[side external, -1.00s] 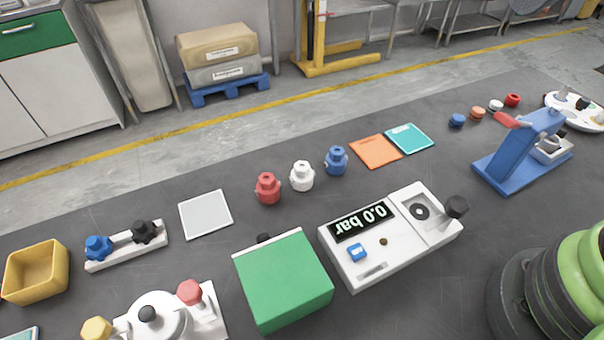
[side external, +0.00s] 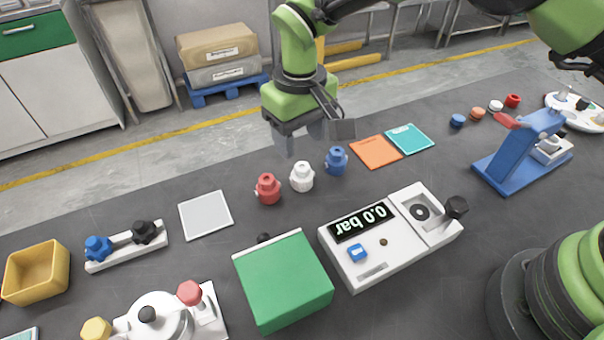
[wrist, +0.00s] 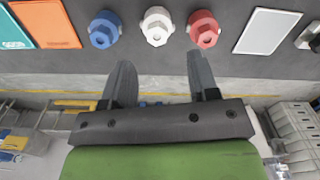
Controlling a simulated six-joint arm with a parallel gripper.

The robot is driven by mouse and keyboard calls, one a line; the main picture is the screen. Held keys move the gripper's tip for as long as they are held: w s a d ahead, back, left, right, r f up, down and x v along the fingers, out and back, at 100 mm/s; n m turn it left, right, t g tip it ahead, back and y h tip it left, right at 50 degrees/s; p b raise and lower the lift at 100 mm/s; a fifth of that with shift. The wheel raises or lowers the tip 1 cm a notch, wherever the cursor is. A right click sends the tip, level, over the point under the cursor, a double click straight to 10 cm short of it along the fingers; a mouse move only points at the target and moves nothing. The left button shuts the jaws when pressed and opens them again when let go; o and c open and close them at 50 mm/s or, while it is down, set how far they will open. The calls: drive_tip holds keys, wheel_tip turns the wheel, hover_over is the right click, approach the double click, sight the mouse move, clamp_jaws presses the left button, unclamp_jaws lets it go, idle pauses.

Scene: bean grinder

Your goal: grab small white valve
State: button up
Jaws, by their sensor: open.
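The small white valve (side external: 302,177) stands upright on the dark table, between a red valve (side external: 267,188) and a blue valve (side external: 336,160). In the wrist view the white valve (wrist: 157,26) is at the top middle, with the blue valve (wrist: 104,29) to its left and the red valve (wrist: 203,29) to its right. My gripper (side external: 300,145) is above and behind the row of valves in the side view. In the wrist view its two fingers (wrist: 160,75) are spread and empty, and the white valve lies beyond the gap between them. Nothing hides the white valve.
A white pressure meter (side external: 390,235) and a green box (side external: 283,280) stand in front of the valves. A grey plate (side external: 206,214) lies to the left. Orange (side external: 376,151) and teal (side external: 410,138) cards lie to the right. The table around the valves is otherwise clear.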

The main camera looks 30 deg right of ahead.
sight(303, 167)
drive_tip(key=f, duration=0.8)
drive_tip(key=shift+d, duration=0.2)
drive_tip(key=shift+c, duration=0.4)
drive_tip(key=c, duration=0.6)
